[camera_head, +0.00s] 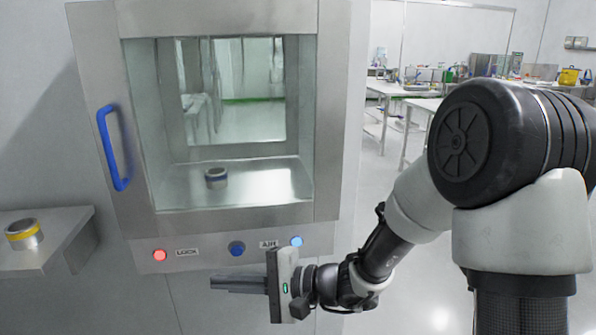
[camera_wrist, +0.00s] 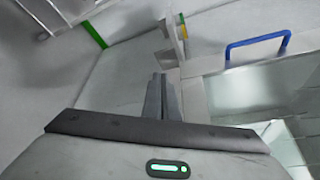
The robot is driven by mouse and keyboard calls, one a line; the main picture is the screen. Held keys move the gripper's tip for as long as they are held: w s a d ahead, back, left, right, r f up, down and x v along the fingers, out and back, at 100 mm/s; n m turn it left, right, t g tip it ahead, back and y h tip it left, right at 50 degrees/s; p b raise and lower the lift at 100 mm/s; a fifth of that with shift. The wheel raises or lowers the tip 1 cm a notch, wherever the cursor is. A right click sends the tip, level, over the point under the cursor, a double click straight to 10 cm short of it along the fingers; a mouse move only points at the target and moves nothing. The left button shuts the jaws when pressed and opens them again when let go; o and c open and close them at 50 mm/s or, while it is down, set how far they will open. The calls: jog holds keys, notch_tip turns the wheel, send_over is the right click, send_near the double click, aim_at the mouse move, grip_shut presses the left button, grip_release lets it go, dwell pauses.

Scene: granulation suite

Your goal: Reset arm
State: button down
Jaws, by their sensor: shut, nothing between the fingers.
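My gripper (camera_head: 238,285) shows in the head view below the pass-through cabinet, in front of its lower panel, pointing left. Its two fingers are together and hold nothing. In the wrist view the closed fingers (camera_wrist: 161,97) point up the picture, with nothing between them. My arm reaches in from the right side of the head view, bent down at the elbow.
The steel pass-through cabinet (camera_head: 230,222) has a window, a blue handle (camera_head: 112,148), a red light (camera_head: 159,255) and blue buttons (camera_head: 236,249). A yellow-banded container (camera_head: 24,234) sits on a left shelf (camera_head: 60,222). Tables stand behind right.

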jog(key=s+d+r+n+g+h, duration=0.3)
jog(key=s+d+n+h, duration=0.35)
jog(key=s+d, duration=0.5)
jog(key=s+d+r+t+h, duration=0.25)
jog(key=d+h, duration=0.25)
jog(key=d, duration=0.4)
jog(key=s+d+r+t+h, duration=0.1)
jog(key=d+r+t+h, duration=0.25)
jog(key=d, duration=0.65)
notch_tip(320, 180, up, 26)
jog(key=p, duration=2.6)
jog(key=shift+w+f+n+h, duration=0.2)
jog(key=shift+n+h, duration=0.1)
jog(key=shift+n, duration=0.15)
jog(key=shift+d, duration=0.15)
